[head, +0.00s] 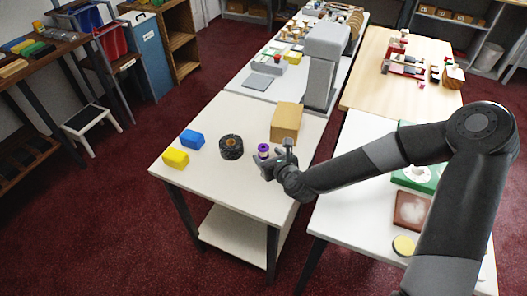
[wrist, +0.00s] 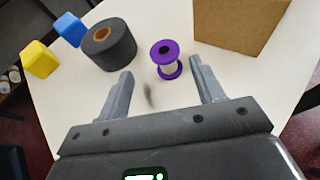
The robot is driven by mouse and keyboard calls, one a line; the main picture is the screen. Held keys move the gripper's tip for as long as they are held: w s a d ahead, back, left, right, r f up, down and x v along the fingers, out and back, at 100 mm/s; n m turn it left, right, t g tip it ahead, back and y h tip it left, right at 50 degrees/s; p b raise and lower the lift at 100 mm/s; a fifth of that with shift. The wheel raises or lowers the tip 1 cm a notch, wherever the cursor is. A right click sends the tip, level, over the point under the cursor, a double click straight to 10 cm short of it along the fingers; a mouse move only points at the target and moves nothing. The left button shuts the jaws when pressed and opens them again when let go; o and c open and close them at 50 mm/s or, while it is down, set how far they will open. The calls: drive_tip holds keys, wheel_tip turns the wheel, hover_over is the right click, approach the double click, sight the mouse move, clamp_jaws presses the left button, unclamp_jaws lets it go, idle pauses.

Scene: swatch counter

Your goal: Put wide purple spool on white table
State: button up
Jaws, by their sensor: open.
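The purple spool (head: 263,150) stands upright on the cream-topped table, with purple flanges and a pale core. In the wrist view the spool (wrist: 166,60) is ahead of my gripper, near the line between its fingertips. My gripper (head: 270,160) is open and empty, low over the table's right side; in the wrist view its two fingers (wrist: 162,70) point toward the spool, one to each side. I cannot tell exactly how far the fingertips are from it. A white-topped table (head: 350,190) stands to the right, partly hidden by my arm.
A black tape roll (head: 231,147) stands left of the spool, with a blue block (head: 192,138) and a yellow block (head: 175,158) farther left. A cardboard box (head: 286,121) is behind the spool. The right table carries a green tray (head: 416,178) and a brown framed piece (head: 411,209).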

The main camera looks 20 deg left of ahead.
sight(262, 147)
drive_tip(key=x, duration=0.7)
drive_tip(key=shift+w+f, duration=0.25)
drive_tip(key=shift+w, duration=0.2)
drive_tip(key=c, duration=1.1)
drive_tip(key=shift+r, duration=0.15)
